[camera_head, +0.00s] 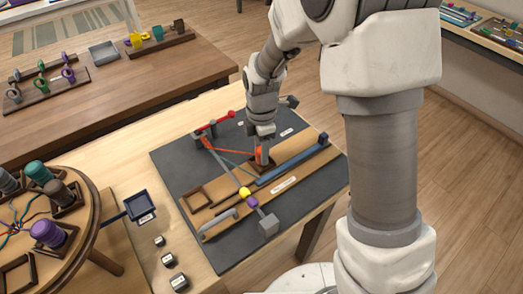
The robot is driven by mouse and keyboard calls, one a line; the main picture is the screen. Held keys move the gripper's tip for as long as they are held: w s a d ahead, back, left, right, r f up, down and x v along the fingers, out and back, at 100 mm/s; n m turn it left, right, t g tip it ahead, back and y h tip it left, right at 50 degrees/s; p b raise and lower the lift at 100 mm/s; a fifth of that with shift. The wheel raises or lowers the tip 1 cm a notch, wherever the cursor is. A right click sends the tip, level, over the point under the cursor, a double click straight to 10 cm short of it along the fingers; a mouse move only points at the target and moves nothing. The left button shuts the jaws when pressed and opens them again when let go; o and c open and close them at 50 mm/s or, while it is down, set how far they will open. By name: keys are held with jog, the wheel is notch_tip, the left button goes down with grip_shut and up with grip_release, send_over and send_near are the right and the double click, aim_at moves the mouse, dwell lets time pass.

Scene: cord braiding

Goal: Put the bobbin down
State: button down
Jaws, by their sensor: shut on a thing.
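My gripper (262,155) points straight down over the wooden board (215,212) on the dark mat. It is shut on a small orange-red bobbin (259,155), which is mostly hidden between the fingers. The bobbin is at or just above a square wooden holder (254,168); I cannot tell whether it touches the holder. An orange cord (230,149) runs left from near the gripper to a grey post. An empty square wooden frame (195,199) lies on the board to the left.
A blue bar (295,158) lies just right of the gripper. Yellow and purple pieces (247,197) and a grey block (268,226) are nearer. A red rod (215,125) is behind left. The round stand (92,215) at left holds several bobbins. The mat (165,157) has bare room at left.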

jog(key=shift+f, duration=0.3)
jog(key=shift+c, duration=2.2)
grip_release()
notch_tip(320, 180, up, 12)
jog(key=r+p, duration=0.1)
jog(key=p, duration=0.1)
jog(key=s+d+r+m+t, duration=0.2)
jog(key=s+d+r+m, duration=0.4)
jog(key=s+m, duration=0.3)
jog(key=s+d+r+m+t, duration=0.3)
jog(key=s+d+r+m, duration=0.2)
jog(key=s+m, duration=0.4)
jog(key=d+m, duration=0.1)
jog(key=m, duration=0.2)
jog(key=shift+s+d+r+m+t, duration=0.25)
jog(key=shift+s+r+m+t, duration=0.05)
jog(key=shift+s+r+m, duration=0.1)
